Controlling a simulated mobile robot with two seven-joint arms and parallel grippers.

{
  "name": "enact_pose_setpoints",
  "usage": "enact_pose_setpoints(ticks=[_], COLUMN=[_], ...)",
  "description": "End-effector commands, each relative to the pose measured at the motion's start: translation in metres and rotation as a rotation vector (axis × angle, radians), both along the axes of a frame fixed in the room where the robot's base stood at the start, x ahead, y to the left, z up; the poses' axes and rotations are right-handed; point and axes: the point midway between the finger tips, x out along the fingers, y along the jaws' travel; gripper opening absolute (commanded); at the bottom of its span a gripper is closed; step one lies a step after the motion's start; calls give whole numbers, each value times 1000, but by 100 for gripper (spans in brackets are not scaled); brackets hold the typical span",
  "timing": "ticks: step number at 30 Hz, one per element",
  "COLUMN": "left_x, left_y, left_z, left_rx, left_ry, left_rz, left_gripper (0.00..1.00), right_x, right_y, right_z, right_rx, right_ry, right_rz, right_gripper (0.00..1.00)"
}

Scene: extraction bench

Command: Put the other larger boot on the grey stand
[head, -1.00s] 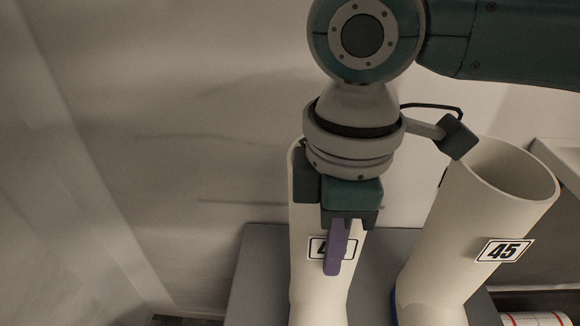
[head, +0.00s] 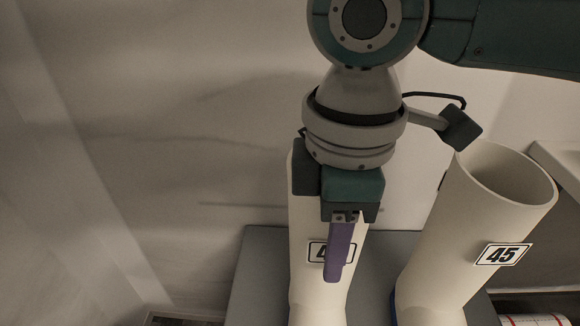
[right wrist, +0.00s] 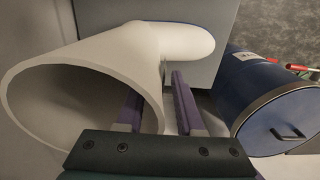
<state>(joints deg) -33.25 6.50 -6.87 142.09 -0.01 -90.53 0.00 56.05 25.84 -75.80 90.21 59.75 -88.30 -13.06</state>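Two tall white boots marked 45 show in the head view, the left boot (head: 302,250) and the right boot (head: 455,235). Both rise over the grey stand (head: 258,270); their feet are cut off by the frame. My right gripper (head: 340,270) hangs in front of the left boot's shaft, partly covering its label and top. In the right wrist view my right gripper (right wrist: 158,112) has its two purple fingers apart. Contact is unclear. My left gripper is out of view.
A blue drum (right wrist: 270,100) with a pale rim stands at the right of the wrist view. A red-marked white cylinder (head: 535,320) lies at the head view's lower right. A pale wall (head: 150,130) fills the left and back.

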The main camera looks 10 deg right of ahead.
Motion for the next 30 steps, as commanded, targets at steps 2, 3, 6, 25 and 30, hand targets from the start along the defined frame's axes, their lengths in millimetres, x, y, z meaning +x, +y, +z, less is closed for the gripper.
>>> enact_pose_setpoints(ticks=[2,3,6,25,30], left_x=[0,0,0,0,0], left_y=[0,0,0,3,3], left_z=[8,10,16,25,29], left_rx=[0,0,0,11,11], left_ry=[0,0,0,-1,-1], left_rz=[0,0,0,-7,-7], left_gripper=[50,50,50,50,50], right_x=[0,1,1,0,-2], right_y=[0,0,0,0,4], right_z=[19,29,53,109,110], right_rx=[1,2,2,-1,12], right_ry=[-2,-3,-4,1,1], right_rz=[1,-1,0,-2,1], right_gripper=[36,36,36,36,36])
